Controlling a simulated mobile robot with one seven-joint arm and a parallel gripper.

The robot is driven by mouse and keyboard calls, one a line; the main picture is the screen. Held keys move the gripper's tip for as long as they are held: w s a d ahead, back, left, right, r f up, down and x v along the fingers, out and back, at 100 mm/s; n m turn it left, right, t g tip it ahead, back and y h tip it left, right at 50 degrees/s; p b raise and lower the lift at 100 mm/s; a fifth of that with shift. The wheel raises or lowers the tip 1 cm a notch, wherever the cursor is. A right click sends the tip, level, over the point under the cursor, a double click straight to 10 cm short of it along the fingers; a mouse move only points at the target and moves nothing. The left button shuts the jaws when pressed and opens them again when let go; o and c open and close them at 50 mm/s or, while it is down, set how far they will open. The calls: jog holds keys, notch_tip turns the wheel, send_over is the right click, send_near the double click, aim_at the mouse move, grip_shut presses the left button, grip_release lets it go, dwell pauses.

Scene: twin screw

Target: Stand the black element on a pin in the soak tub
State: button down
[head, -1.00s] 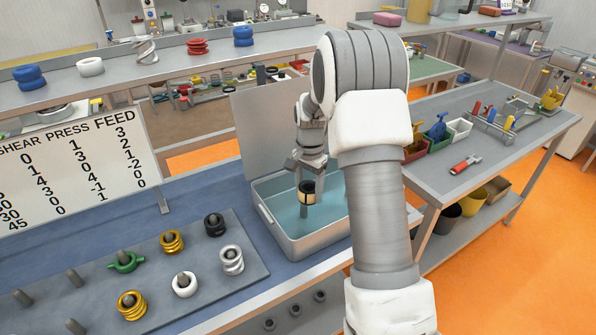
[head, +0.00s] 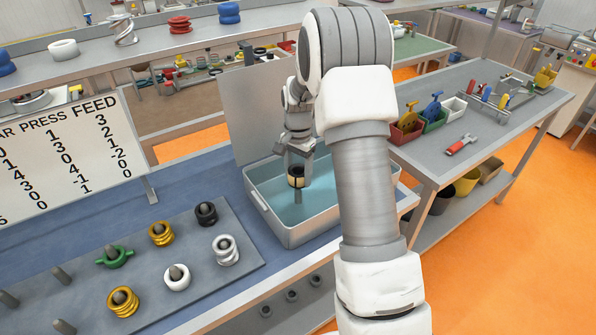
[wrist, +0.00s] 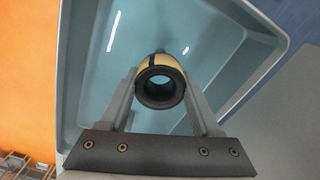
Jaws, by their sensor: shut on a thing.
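My gripper (head: 297,168) is over the soak tub (head: 316,236) and shut on a black-and-cream element (head: 296,182). In the wrist view, my gripper (wrist: 160,95) has its fingers on both sides of the element (wrist: 160,89), whose black ring end and open bore face the camera. In the head view, a short grey pin (head: 298,197) shows in the tub just below the element. I cannot tell whether they touch. A small pin tip (wrist: 186,50) also shows beyond the element in the wrist view. Another black element (head: 206,211) sits on a pin of the grey board.
The grey pin board (head: 222,270) left of the tub carries gold, green, white and silver elements, plus bare pins. The tub's raised lid (head: 262,105) stands behind it. A chart sign (head: 70,160) stands at the left. A side bench (head: 480,140) with bins is to the right.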

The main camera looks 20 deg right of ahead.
aim_at(298, 193)
jog(key=shift+f+b, duration=1.5)
jog(key=shift+f, duration=0.9)
jog(key=shift+f, duration=0.1)
jog(key=shift+f+b, duration=1)
jog(key=shift+f, duration=0.4)
grip_release()
jog(key=shift+r, duration=0.1)
